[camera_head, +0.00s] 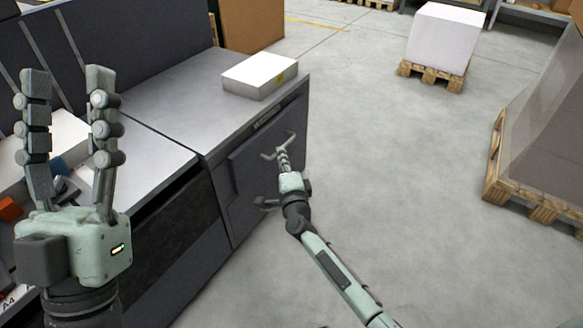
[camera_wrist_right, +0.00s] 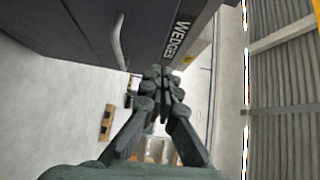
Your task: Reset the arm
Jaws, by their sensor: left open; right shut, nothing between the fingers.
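My right gripper (camera_head: 282,153) reaches in front of the dark grey cabinet (camera_head: 240,185), with its fingertips beside the upper curved handle (camera_head: 267,156) in the head view. In the right wrist view its fingers (camera_wrist_right: 160,74) meet at the tips and hold nothing. There the handle (camera_wrist_right: 118,42) is to the left of the fingers, seemingly apart from them. The cabinet front carries a label reading "WEDGES" (camera_wrist_right: 177,38). My left gripper (camera_head: 68,78) points up at the left of the head view. Its two fingers are spread apart and empty.
A white box (camera_head: 258,74) lies on the cabinet's grey top. Behind my left gripper are an orange item (camera_head: 10,209) and other small parts, partly hidden. Wrapped loads on pallets (camera_head: 432,77) stand at the back and right (camera_head: 530,205). The floor between is clear.

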